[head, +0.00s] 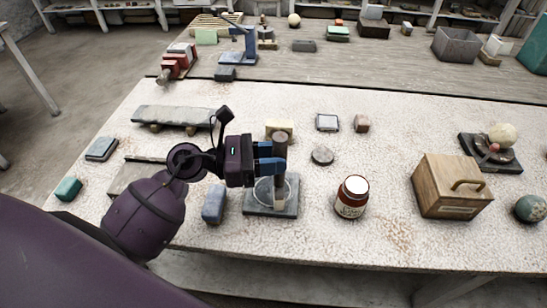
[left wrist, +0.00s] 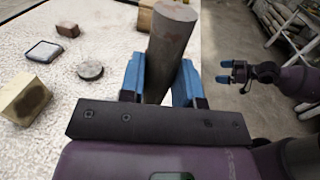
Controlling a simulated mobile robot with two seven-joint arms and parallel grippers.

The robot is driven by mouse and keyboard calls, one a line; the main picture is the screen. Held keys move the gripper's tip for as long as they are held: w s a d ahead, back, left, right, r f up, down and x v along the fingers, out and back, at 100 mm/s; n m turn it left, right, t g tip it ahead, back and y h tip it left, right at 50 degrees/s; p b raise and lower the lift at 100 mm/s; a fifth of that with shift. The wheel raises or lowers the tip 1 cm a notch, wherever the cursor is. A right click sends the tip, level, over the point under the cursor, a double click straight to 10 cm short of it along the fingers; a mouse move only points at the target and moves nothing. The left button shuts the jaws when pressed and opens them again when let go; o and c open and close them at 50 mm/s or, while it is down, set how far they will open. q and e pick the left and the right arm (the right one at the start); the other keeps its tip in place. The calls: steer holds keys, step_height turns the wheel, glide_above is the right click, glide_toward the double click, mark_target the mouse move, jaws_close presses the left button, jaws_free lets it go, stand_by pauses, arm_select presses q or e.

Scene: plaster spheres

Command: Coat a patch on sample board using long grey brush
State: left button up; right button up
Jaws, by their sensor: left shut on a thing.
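My left gripper (head: 279,160) is shut on an upright thick grey-brown cylinder (head: 280,187), which also shows between the blue fingers in the left wrist view (left wrist: 172,45). It looks like a handle; I see no bristles, so I cannot tell whether it is the long grey brush. Its lower end is over a dark slab (head: 258,209) with a pale ring; I cannot tell if they touch. A long grey slab on supports (head: 172,116) and a flat board (head: 136,177), partly behind my arm, lie left; which is the sample board is unclear. My right gripper (left wrist: 220,71) is open and empty.
A white-topped brown jar (head: 352,198) and a wooden box (head: 452,187) stand right of the slab. A blue block (head: 214,204) sits close at its left. A yellowish block (head: 280,126) and a round grey disc (head: 322,155) lie behind. The table's front edge is near.

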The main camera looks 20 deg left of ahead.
arm_select(q)
steer(key=shift+w+a, duration=0.3)
steer(key=shift+w, duration=0.55)
steer(key=shift+w+a+b, duration=0.1)
steer(key=shift+w+b, duration=0.25)
steer(key=shift+w, duration=0.1)
steer(key=shift+s+r, duration=0.1)
steer(key=shift+s, duration=0.45)
steer(key=shift+s+d+p, duration=0.3)
steer(key=shift+s+d, duration=0.1)
steer(key=shift+s, duration=0.4)
steer(key=shift+s+d, duration=0.1)
steer(key=shift+s, duration=0.15)
arm_select(e)
steer(key=shift+s+f, duration=0.3)
steer(key=shift+s, duration=0.15)
arm_select(q)
steer(key=shift+w, duration=0.1)
